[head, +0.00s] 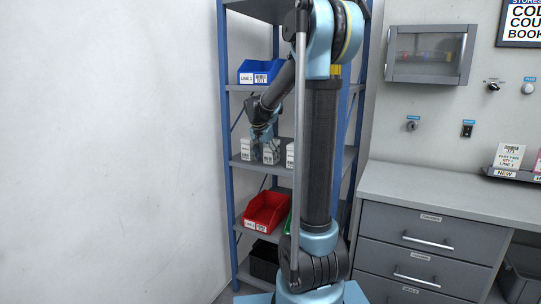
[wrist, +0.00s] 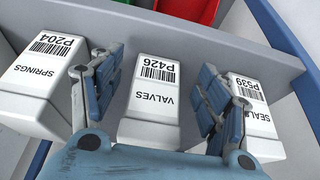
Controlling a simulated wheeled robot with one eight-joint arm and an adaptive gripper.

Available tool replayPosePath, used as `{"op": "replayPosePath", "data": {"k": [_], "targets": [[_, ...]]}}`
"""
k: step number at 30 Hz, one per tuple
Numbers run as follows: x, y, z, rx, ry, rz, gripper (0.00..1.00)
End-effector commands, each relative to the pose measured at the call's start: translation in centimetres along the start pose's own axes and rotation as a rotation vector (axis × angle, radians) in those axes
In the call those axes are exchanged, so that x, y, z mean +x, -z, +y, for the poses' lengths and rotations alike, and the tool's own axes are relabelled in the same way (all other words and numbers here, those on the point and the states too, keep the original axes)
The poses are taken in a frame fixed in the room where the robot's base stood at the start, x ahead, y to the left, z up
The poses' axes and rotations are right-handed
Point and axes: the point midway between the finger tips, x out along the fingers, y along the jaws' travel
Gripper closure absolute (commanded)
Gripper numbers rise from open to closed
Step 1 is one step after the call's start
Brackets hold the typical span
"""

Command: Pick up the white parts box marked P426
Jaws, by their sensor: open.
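The white parts box marked P426, labelled VALVES (wrist: 152,105), stands on a grey shelf, in the middle of three white boxes in the wrist view. My gripper (wrist: 152,85) is open, with one blue finger on each side of this box. The left finger is in the gap beside the P204 box, and the right finger is close to the P539 box. I cannot tell whether the fingers touch the P426 box. In the head view my gripper (head: 263,132) is at the middle shelf, in front of the small white boxes.
The SPRINGS box P204 (wrist: 40,75) stands left and the SEALS box P539 (wrist: 258,120) right, with narrow gaps. A blue bin (head: 259,72) is on the shelf above and a red bin (head: 265,212) below. A grey workbench (head: 450,190) stands right of the rack.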

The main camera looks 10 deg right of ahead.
Motion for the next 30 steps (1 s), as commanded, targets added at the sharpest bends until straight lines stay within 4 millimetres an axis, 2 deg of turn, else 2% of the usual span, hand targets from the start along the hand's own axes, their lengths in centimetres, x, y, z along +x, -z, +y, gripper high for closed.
{"op": "replayPosePath", "data": {"k": [3,11,20,24,30], "targets": [[0.4,1.1,0.1,0.001,-0.001,-0.001,0.31],[0.9,2.1,0.1,0.001,0.0,-0.001,0.31],[2.4,5.9,0.1,0.002,-0.001,-0.001,0.31],[3.5,5.6,0.1,0.0,0.0,-0.001,0.31],[3.5,5.5,0.1,0.0,0.0,-0.001,0.33]]}}
